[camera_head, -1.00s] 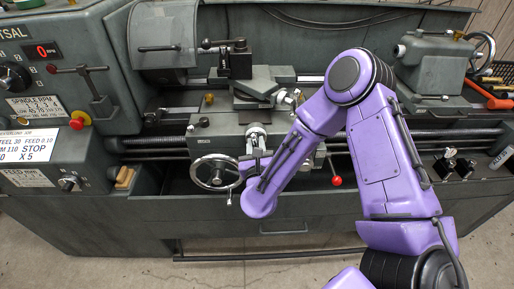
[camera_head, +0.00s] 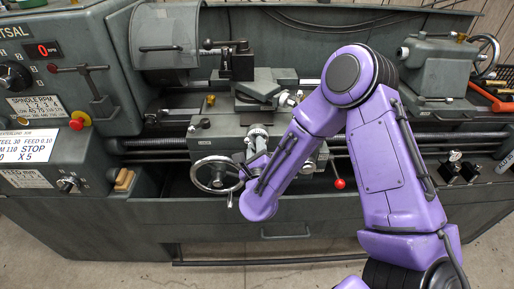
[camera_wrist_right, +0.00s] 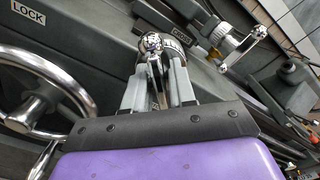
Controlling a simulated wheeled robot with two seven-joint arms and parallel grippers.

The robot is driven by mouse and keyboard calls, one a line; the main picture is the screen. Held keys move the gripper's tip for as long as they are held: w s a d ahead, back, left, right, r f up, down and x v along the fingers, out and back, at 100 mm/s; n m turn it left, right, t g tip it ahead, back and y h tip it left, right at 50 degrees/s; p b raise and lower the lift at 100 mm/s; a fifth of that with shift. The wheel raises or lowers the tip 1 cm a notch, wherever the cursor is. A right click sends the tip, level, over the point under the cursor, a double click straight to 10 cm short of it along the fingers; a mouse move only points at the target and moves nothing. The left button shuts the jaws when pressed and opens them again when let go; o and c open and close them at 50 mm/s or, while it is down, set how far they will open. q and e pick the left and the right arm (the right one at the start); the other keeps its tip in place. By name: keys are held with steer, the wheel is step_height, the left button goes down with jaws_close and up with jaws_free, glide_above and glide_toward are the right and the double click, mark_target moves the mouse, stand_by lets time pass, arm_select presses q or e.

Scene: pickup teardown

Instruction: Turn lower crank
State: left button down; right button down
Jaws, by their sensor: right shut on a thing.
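The lower crank (camera_head: 257,133), with its metal graduated collar, is on the front of the lathe carriage, right of and above the large handwheel. In the right wrist view its shiny round end (camera_wrist_right: 152,43) is between the far ends of my fingers. My right gripper (camera_head: 251,160), partly hidden by its own purple wrist, reaches the crank from the front. It also shows in the right wrist view (camera_wrist_right: 157,82), with its grey fingers shut on the crank's slim handle. The exact contact is partly hidden. My left gripper is out of view.
The chrome handwheel (camera_head: 217,174) is close left of my right wrist. The upper crank (camera_head: 289,98) sits above and to the right, and shows in the wrist view (camera_wrist_right: 243,45). A red-knobbed lever (camera_head: 340,183) stands right of my wrist.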

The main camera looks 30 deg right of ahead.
stand_by(0.3)
steer(key=c, duration=1.2)
jaws_free()
steer(key=shift+o, duration=0.2)
steer(key=shift+s+a+f, duration=0.1)
steer(key=shift+s+a, duration=0.1)
steer(key=shift+s, duration=0.05)
steer(key=b+v, duration=0.2)
steer(key=v, duration=0.8)
